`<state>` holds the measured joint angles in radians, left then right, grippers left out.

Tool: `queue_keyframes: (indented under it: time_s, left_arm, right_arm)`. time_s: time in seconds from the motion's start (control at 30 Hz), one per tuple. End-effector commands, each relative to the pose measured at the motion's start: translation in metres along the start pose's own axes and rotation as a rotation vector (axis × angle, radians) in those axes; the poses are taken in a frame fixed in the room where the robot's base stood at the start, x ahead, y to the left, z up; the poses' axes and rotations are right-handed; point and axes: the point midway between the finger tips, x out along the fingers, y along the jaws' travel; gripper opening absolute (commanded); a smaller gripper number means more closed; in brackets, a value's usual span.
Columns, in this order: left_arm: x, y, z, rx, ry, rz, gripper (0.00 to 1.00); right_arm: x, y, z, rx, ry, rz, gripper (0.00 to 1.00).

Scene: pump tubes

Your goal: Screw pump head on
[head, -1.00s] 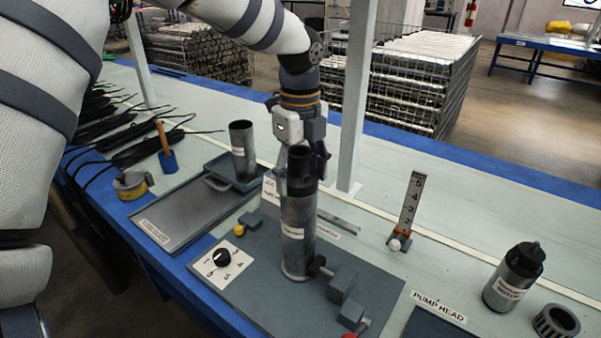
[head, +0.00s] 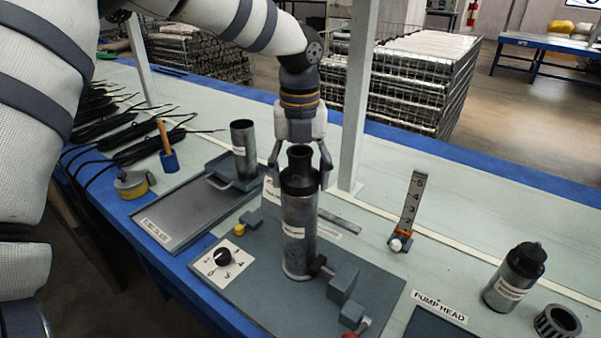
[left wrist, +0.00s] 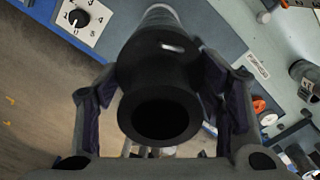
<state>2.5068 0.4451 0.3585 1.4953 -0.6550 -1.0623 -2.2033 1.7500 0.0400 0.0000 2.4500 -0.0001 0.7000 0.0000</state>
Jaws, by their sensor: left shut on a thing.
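The pump tube (head: 297,245) is a grey metal cylinder standing upright on the dark fixture plate (head: 262,300). The black pump head (head: 298,160) sits on the tube's top end, with a round opening upward. How far it is threaded on cannot be told. My left gripper (head: 300,183) comes from above and is shut on the pump head, one finger on each side. In the left wrist view the pump head (left wrist: 158,70) lies between both fingers, with part of the tube (left wrist: 160,14) behind it. My right gripper is not in view.
A clamp block (head: 342,284) stands beside the tube's foot. A dial (head: 222,258) is on the plate's left. A grey tray (head: 185,220) lies further left. An upright scale (head: 411,200), a black-capped bottle (head: 510,287) and a ribbed ring (head: 556,322) stand right. A white post (head: 356,120) rises behind.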

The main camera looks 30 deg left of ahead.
Motion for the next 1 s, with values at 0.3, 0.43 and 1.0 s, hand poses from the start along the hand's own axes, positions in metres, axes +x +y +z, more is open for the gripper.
queue_keyframes:
  time_s: [0.3,0.43,1.0]
  left_arm:
    - [0.0003,0.0006,-0.0003,0.269,0.003,-0.002,0.29]
    - [-0.0005,0.0007,-0.0002,0.299,0.001,-0.001,0.29]
    - [-0.0004,0.0009,0.0001,0.294,0.001,0.0,0.72]
  right_arm:
    - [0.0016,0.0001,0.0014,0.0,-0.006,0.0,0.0]
    - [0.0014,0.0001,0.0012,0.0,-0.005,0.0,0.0]
    - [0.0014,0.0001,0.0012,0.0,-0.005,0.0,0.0]
